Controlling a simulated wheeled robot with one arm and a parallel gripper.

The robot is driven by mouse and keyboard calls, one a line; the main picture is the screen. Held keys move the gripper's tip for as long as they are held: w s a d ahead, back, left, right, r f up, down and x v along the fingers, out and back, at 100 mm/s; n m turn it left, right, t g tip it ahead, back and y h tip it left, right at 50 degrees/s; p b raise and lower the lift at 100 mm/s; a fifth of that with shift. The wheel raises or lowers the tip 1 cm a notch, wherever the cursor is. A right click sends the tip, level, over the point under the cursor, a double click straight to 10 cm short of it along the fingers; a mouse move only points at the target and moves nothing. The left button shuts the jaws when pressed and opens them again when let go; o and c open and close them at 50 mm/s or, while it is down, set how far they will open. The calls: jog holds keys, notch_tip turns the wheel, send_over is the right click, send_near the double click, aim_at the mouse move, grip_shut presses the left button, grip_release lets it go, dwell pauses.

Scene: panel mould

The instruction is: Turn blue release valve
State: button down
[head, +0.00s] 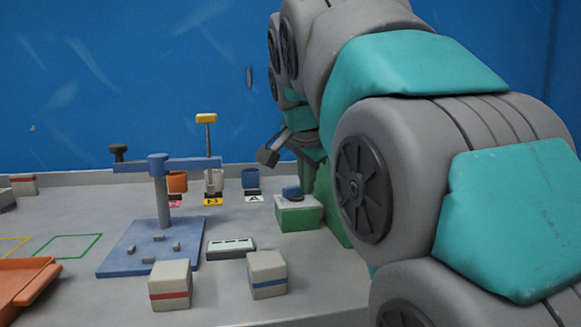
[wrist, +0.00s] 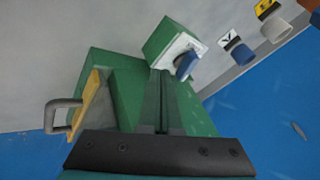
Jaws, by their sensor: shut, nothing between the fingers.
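The blue release valve (head: 292,192) is a small blue knob on the pale top plate of a low green box (head: 298,217), right of centre in the head view. In the wrist view the blue knob (wrist: 186,66) shows just beyond and right of the fingertips, on the white face of the green box (wrist: 166,38). My gripper (wrist: 163,75) is shut and empty, its two fingers side by side. The fingers look apart from the knob, though the exact gap cannot be told. In the head view my arm covers much of the right side.
A larger green body (wrist: 110,72) with a grey handle (wrist: 58,116) lies left of my fingers in the wrist view. A blue stand with a crossbar (head: 162,190) and coloured cups (head: 214,180) are left of the valve. Two striped blocks (head: 267,275) sit in front.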

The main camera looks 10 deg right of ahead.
aim_at(295, 198)
jog(key=x, duration=0.3)
jog(key=shift+f, duration=0.1)
jog(key=shift+w+a+p, duration=0.2)
jog(key=shift+w+a, duration=0.05)
jog(key=shift+w, duration=0.4)
jog(key=shift+w+a+p, duration=0.15)
jog(key=shift+w+a, duration=0.05)
jog(key=shift+w, duration=0.45)
jog(key=shift+w+a+p, duration=0.2)
jog(key=shift+w+a, duration=0.05)
jog(key=shift+w, duration=0.4)
jog(key=shift+f, duration=0.1)
